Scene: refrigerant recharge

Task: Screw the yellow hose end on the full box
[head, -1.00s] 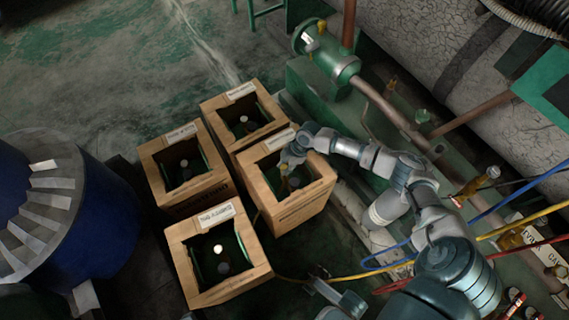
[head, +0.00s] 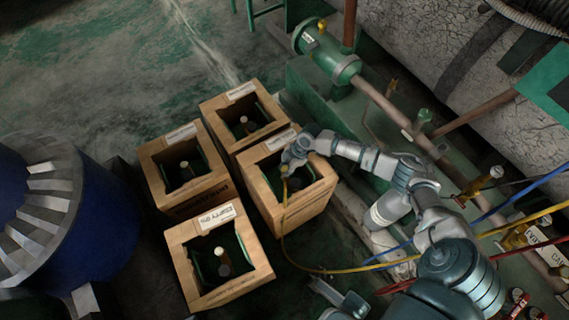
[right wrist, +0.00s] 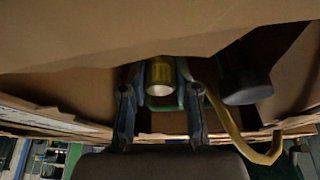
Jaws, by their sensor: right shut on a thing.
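Several open-topped boxes hold dark green cylinders with a small top fitting. My right gripper (head: 288,170) reaches into the opening of the right box (head: 300,208), shut on the yellow hose end (head: 285,184). In the right wrist view the brass-yellow end (right wrist: 160,74) sits between the two fingers (right wrist: 160,98), close to the box's inside. Whether it touches the fitting is hidden. The front box (head: 185,232) has a label that seems to read "EMPTY"; the right box's label is too small to read. A grey part, likely my left gripper (head: 340,297), shows at the bottom; its fingers are unclear.
Two more boxes stand behind, the left box (head: 150,160) and the back box (head: 215,108). A large blue motor (head: 100,225) stands at the left. Blue, yellow and red hoses and pipework (head: 500,230) fill the right. The floor at upper left is clear.

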